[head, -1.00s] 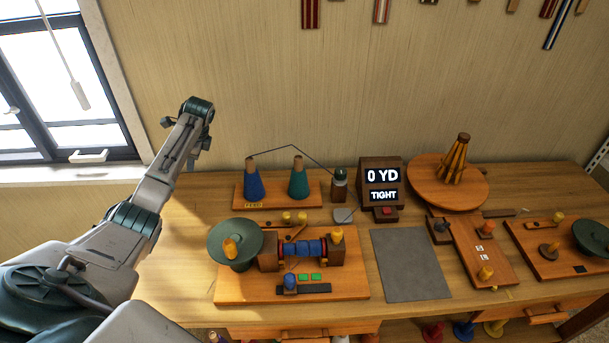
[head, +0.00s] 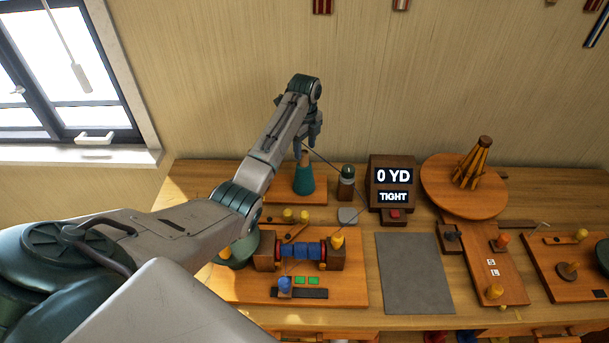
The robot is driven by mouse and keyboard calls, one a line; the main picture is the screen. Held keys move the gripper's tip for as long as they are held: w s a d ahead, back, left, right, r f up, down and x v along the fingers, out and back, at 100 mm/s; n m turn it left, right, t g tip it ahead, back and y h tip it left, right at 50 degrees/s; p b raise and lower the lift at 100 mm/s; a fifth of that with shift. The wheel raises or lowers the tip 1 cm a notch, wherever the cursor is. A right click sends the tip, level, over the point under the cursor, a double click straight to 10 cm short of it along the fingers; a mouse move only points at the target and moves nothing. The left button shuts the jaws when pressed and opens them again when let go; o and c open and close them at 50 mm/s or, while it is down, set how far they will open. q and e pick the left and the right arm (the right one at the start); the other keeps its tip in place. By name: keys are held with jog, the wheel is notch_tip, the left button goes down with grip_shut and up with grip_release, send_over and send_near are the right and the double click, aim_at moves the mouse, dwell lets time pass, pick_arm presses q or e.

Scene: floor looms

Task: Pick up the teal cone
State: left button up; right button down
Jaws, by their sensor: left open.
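The teal cone (head: 304,182) stands upright on a wooden board (head: 278,201) at the back of the bench, with a tan tip. A thin dark thread runs from near its top toward the small dark bottle-like post (head: 347,184). My left gripper (head: 307,147) is open, pointing down, and appears just above the cone's tip; I cannot tell whether it touches. The blue cone on the same board is hidden behind my left arm. My right gripper is not in view.
A display box (head: 392,184) reading "0 YD" and "TIGHT" stands right of the cone. A winding board (head: 343,292) with blue rollers lies in front. A round wooden stand (head: 443,199) is at back right. A grey mat (head: 415,274) is bare.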

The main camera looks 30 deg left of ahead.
aim_at(304, 152)
pick_arm(q)
notch_tip(304, 152, down, 4)
jog(key=shift+a+r+p, duration=0.15)
jog(key=shift+r+p, duration=0.05)
jog(key=shift+p, duration=0.8)
jog(key=shift+a+f, duration=0.1)
jog(key=shift+f, duration=0.5)
jog(key=c, duration=0.9)
grip_shut()
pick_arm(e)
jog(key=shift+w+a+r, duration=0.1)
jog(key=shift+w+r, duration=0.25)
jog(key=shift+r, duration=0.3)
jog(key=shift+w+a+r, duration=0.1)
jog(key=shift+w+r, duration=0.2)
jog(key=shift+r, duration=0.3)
